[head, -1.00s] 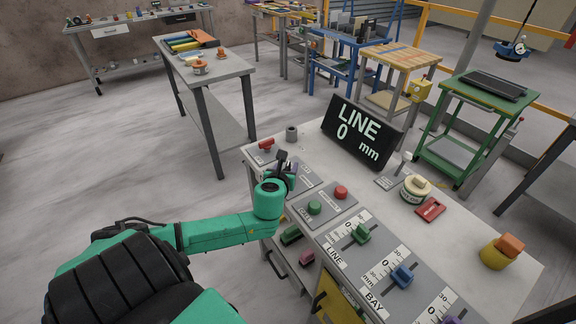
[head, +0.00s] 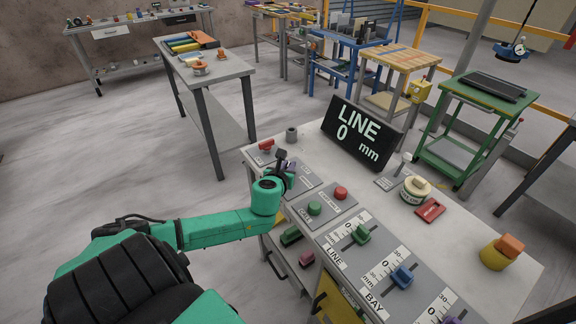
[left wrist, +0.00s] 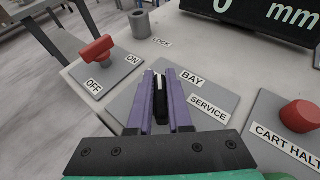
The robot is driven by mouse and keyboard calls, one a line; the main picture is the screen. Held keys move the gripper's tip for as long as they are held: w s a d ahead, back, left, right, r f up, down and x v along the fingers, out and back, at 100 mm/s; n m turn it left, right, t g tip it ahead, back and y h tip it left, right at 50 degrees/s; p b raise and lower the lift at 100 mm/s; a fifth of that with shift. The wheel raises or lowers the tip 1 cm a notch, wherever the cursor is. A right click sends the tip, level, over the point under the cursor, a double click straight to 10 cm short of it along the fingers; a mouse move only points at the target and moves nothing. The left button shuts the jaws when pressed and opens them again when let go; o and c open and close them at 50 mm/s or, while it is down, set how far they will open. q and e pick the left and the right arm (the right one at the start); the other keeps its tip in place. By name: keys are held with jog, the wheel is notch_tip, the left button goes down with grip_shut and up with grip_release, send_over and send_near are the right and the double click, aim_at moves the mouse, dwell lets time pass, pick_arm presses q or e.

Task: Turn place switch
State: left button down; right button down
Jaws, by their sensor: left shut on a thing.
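The place switch is a small black knob with a white line (left wrist: 161,92) on a grey plate with BAY and SERVICE labels, in the left wrist view. Its white line points roughly up the picture, left of both labels. My left gripper (left wrist: 160,80) has its purple fingers on either side of the knob and is shut on it. In the head view my left gripper (head: 287,176) is at the bench's left end and hides the knob and much of its plate. My right gripper is not in view.
A red ON/OFF handle (left wrist: 97,49) and a grey LOCK cylinder (left wrist: 140,23) stand close by. A red CART HALT button (left wrist: 297,116) is to the right. The display (head: 360,135) reads LINE 0 mm. Sliders, including a green one (head: 361,234), line the bench front.

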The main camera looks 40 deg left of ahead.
pick_arm(q)
jog(key=shift+f+m+t+h, duration=0.1)
jog(key=shift+m+t+h, duration=0.3)
jog(key=shift+m+h, duration=0.65)
jog(key=shift+f+m+h+b, duration=0.2)
jog(key=shift+m+h+b, duration=0.45)
jog(key=shift+m+h, duration=0.25)
jog(key=m+g+h+b, duration=0.1)
jog(key=m+h+b, duration=0.2)
jog(key=b, duration=0.2)
jog(key=m+g+h+b, duration=0.1)
jog(key=m+h+b, duration=0.2)
jog(key=h+b, duration=0.1)
jog(key=d+m+h+b, duration=0.1)
jog(key=m+h+b, duration=0.2)
jog(key=b, duration=0.4)
jog(key=shift+r+m+g+h, duration=0.15)
jog(key=shift+m+g+h, duration=0.1)
jog(key=shift+g+h, duration=0.15)
jog(key=shift+s+d+r+m+g+h+b, duration=0.1)
jog(key=shift+r+m+g+h+b, duration=0.15)
jog(key=shift+m+g+h, duration=0.4)
jog(key=shift+s+d+m+g+h+p, duration=0.1)
jog(key=shift+m+g+h+p, duration=0.2)
jog(key=shift+m+g+h, duration=0.5)
jog(key=shift+m+g, duration=0.25)
jog(key=shift+m, duration=0.1)
jog(key=shift+s+d+f+m+g, duration=0.1)
jog(key=shift+f+m+g, duration=0.05)
jog(key=shift+m+g, duration=0.15)
